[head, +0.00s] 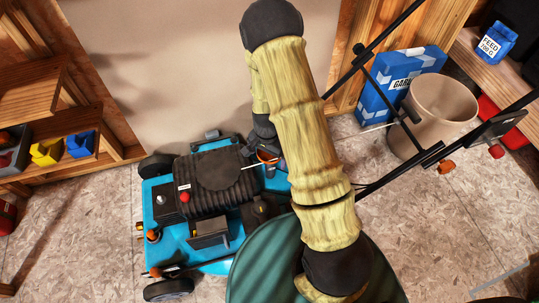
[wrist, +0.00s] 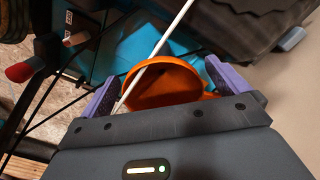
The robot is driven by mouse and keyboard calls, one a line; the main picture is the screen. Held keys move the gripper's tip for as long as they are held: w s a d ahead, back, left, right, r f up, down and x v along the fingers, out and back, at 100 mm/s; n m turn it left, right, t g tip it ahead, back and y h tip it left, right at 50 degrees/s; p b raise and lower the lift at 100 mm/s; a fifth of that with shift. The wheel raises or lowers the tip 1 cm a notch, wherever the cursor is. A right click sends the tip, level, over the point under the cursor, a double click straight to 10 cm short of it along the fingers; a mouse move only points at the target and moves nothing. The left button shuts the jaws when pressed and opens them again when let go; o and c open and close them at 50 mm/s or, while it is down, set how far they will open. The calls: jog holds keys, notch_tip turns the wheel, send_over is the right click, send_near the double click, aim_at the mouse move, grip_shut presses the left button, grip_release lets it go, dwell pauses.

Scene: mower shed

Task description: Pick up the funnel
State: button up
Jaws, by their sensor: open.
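The orange funnel (wrist: 178,88) shows in the wrist view with its round mouth toward the camera, between the two purple fingers of my gripper (wrist: 163,74). The fingers stand apart on either side of it; I cannot tell whether either touches it. A thin white rod (wrist: 166,38) crosses in front of the funnel's mouth. In the head view only a small part of the funnel (head: 267,156) shows, at the right rear of the blue mower (head: 156,203). My arm in its tan sleeve hides much of that spot, and my gripper is mostly hidden there.
The mower's black handle bars (head: 370,75) run up to the right past my arm. A beige bucket (head: 437,103) and a blue box (head: 390,88) stand at the right. A shelf with yellow and blue bins (head: 80,143) is at the left.

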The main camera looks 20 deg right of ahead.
jog(key=c, duration=1)
notch_tip(320, 180, up, 10)
jog(key=p, duration=0.4)
jog(key=shift+p, duration=0.35)
jog(key=shift+c, duration=0.2)
jog(key=shift+r, duration=0.15)
notch_tip(320, 180, up, 6)
jog(key=p, duration=0.7)
send_over(268, 160)
jog(key=shift+r, duration=0.15)
jog(key=shift+w, duration=0.1)
notch_tip(268, 160, up, 25)
jog(key=n+p, duration=0.6)
jog(key=p, duration=2.5)
jog(key=shift+s+d, duration=0.35)
jog(key=shift+s, duration=0.1)
